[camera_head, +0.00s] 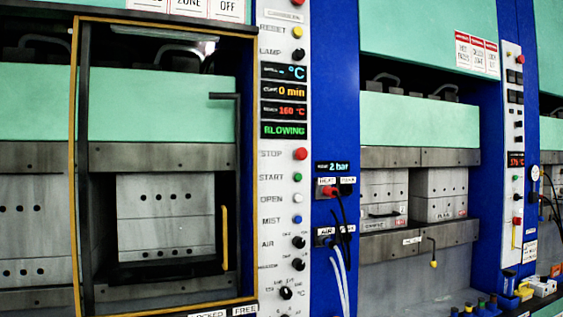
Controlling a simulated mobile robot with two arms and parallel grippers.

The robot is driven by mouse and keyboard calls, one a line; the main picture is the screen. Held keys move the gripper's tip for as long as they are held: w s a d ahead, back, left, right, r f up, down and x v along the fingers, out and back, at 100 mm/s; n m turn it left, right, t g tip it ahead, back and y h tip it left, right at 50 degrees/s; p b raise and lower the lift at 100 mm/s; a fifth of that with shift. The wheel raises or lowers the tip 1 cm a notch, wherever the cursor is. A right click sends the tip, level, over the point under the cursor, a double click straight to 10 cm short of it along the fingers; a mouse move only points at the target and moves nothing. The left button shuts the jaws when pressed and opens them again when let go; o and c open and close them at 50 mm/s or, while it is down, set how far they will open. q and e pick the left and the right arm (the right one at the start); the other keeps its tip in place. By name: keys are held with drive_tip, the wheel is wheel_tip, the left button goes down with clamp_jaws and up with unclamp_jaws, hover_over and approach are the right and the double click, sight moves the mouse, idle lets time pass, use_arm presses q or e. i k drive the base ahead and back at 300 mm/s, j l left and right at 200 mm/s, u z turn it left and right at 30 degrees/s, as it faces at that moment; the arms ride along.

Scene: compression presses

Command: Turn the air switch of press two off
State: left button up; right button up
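A white control panel (284,120) stands upright right of the left press. Its black AIR switch (298,242) is a knob low on the panel, below the blue MIST button (297,219). Which way the knob points is too small to tell. A green BLOWING display (285,130) is lit above it. A second press (414,195) stands to the right, with a narrower panel (514,150) whose labels are too small to read. I cannot tell which press is number two. Neither of my grippers is in view.
A yellow-framed door (74,170) with a yellow handle (225,238) closes off the left press. Cables and white hoses (341,280) hang from sockets on the blue column (334,80). Small coloured items (482,305) stand at the lower right.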

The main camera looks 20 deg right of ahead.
sight(299, 242)
drive_tip(key=z, duration=0.85)
